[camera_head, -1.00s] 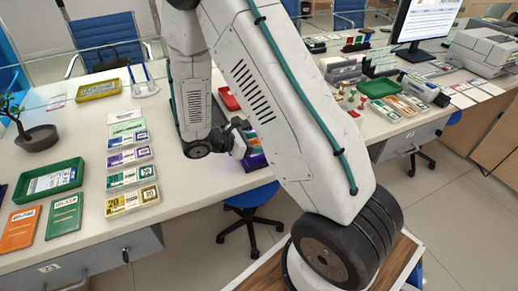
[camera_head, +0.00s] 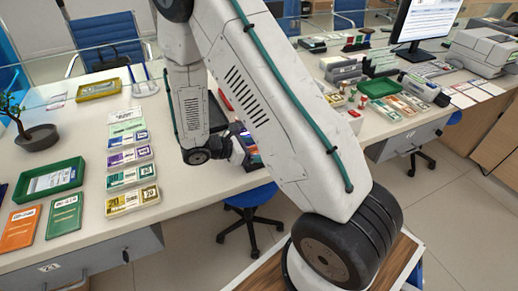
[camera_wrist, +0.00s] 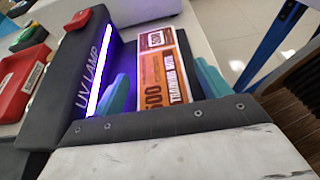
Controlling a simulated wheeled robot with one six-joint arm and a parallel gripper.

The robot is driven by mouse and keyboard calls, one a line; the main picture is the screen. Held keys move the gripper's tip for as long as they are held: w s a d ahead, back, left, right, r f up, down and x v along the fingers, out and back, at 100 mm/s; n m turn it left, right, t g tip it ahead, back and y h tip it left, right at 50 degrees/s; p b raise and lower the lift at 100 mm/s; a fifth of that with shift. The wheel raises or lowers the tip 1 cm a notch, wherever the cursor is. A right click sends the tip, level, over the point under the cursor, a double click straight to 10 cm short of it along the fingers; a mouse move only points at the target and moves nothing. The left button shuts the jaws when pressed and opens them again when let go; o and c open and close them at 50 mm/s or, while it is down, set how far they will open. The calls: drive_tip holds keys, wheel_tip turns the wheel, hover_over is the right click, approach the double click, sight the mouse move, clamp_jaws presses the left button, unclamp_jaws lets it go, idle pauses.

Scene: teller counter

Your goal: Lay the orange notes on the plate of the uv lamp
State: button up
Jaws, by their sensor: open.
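My gripper (camera_wrist: 166,85) is open, with one teal finger on each side of the notes and a visible gap at the right finger. My wrist hides the notes' near end. In the head view my arm hides most of the lamp, and my gripper (camera_head: 240,148) is at the counter's front edge.
A red tray (camera_wrist: 22,80) stands left of the lamp. On the counter (camera_head: 185,205) to the left are several banded note stacks, a green tray (camera_head: 50,181), an orange booklet (camera_head: 20,229) and a potted plant (camera_head: 37,137). A blue stool (camera_head: 250,197) stands below.

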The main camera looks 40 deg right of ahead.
drive_tip(key=v, duration=1)
drive_tip(key=shift+w+a+r, duration=0.1)
drive_tip(key=shift+a+r, duration=0.05)
drive_tip(key=shift+a, duration=0.15)
drive_tip(key=shift+a+r, duration=0.2)
drive_tip(key=s+a+r+m+t+y, duration=0.2)
drive_tip(key=s+r+m+y, duration=0.4)
drive_tip(key=s+r, duration=0.5)
drive_tip(key=s+a+r+m+t+y, duration=0.2)
drive_tip(key=s+r+m+y, duration=0.5)
drive_tip(key=s+r, duration=0.4)
drive_tip(key=shift+s+r+m+t, duration=0.25)
drive_tip(key=shift+r+m+t, duration=0.3)
drive_tip(key=shift+m, duration=0.35)
